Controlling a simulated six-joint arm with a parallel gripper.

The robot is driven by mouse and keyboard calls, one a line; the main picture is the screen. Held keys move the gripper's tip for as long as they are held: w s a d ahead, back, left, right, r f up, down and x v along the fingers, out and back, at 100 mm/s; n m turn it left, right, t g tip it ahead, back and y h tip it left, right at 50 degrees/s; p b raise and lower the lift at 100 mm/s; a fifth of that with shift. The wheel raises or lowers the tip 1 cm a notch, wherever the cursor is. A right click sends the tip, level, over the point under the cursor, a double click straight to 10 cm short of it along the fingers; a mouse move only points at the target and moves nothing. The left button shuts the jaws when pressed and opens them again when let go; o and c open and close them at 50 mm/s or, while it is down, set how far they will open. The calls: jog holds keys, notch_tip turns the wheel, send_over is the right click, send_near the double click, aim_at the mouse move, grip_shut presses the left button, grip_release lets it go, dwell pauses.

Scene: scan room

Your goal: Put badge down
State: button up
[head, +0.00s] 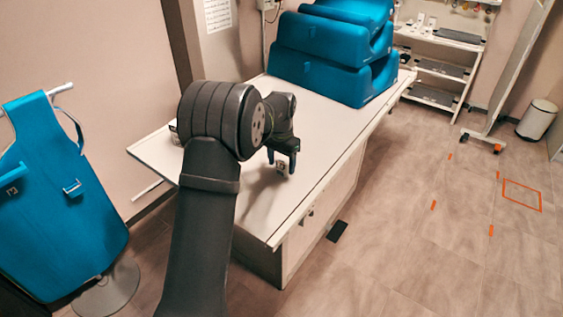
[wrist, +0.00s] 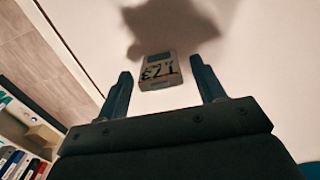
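The badge (wrist: 160,70) is a small pale rectangle with dark printed characters and an orange mark. In the wrist view it lies on the white tabletop, ahead of and between the two fingertips of my gripper (wrist: 163,78). The fingers are spread wide and do not touch it. In the head view my gripper (head: 282,165) points down over the table, and the badge (head: 281,168) shows small and partly hidden between the fingers. The white table (head: 310,120) is under my gripper, and the gripper's shadow falls on it in the wrist view.
Blue foam cushions (head: 320,65) are stacked at the table's far end. A blue apron (head: 55,190) hangs on a stand at left. The tabletop between gripper and cushions is clear. A small object (head: 174,128) sits at the table's left edge, partly behind my arm.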

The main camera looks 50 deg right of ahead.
aim_at(281, 161)
notch_tip(281, 161, up, 12)
jog(key=shift+r, duration=0.15)
dwell(0.5)
notch_tip(281, 161, down, 12)
jog(key=shift+f, duration=0.1)
jog(key=shift+r, duration=2)
